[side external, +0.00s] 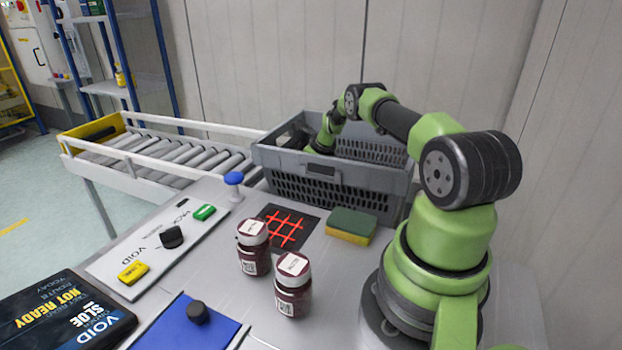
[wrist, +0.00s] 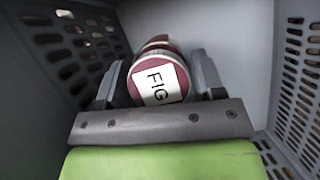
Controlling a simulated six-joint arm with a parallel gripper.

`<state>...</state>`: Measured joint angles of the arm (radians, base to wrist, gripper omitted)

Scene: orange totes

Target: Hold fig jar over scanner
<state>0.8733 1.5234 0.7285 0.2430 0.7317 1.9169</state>
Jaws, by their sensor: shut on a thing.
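In the wrist view, the fig jar (wrist: 158,80) shows its round dark-red lid with a white label reading "FIG". My gripper (wrist: 160,85) has a finger on each side of it and is shut on it. The jar is inside the grey crate (side external: 325,187), whose slotted walls surround it in the wrist view. In the side view, my arm reaches down into the crate, and the jar and fingertips are hidden. The scanner (side external: 281,228), a black plate with red crossing lines, lies on the table in front of the crate with nothing on it.
A green-and-yellow sponge (side external: 351,225) lies right of the scanner. A white board (side external: 150,255), blue panel (side external: 185,325) and roller conveyor (side external: 165,150) are left.

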